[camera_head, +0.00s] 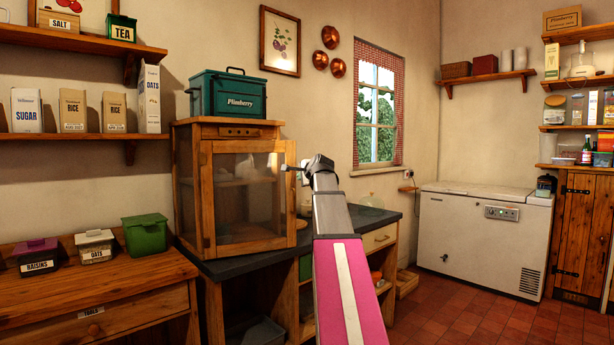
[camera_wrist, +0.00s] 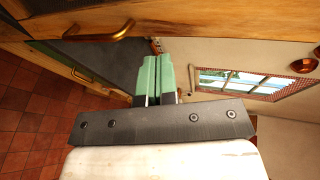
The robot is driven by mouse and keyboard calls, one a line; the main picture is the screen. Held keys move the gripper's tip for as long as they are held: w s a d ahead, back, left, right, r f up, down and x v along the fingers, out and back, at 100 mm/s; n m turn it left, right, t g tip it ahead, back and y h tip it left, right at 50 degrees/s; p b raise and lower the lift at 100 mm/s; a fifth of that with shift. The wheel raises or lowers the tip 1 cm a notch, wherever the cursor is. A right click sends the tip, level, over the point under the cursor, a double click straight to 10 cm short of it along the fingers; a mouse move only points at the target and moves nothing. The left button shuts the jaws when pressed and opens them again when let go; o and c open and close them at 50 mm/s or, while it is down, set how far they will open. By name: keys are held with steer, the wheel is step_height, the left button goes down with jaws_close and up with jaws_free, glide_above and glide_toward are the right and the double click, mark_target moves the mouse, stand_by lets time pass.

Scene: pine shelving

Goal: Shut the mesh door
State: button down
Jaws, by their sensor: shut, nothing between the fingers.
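The mesh door (camera_head: 247,146) is on the front of a pine cabinet (camera_head: 188,185) on the dark worktop. Its right edge juts past the cabinet's right side, so it looks ajar, with its hinge side at the left. In the wrist view, the door's wooden frame (camera_wrist: 200,22) crosses the top, with a curved brass handle (camera_wrist: 100,29) at upper left. My gripper (camera_head: 292,168) is by the door's right edge. Its green fingers (camera_wrist: 158,60) are shut and empty, just below the frame in the wrist view; I cannot tell whether they touch it.
A green Plimberry tin (camera_head: 235,95) stands on the cabinet. The dark worktop (camera_head: 355,216) runs right, with a glass dome (camera_head: 371,201) behind my arm. A wooden side table (camera_head: 100,285) with small tins stands at left. A white chest freezer (camera_head: 475,235) stands at right, with open tiled floor before it.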

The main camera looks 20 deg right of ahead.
steer(key=x, duration=0.2)
steer(key=r+x, duration=0.1)
steer(key=x, duration=0.2)
steer(key=shift+w+r, duration=0.1)
steer(key=shift+w, duration=0.1)
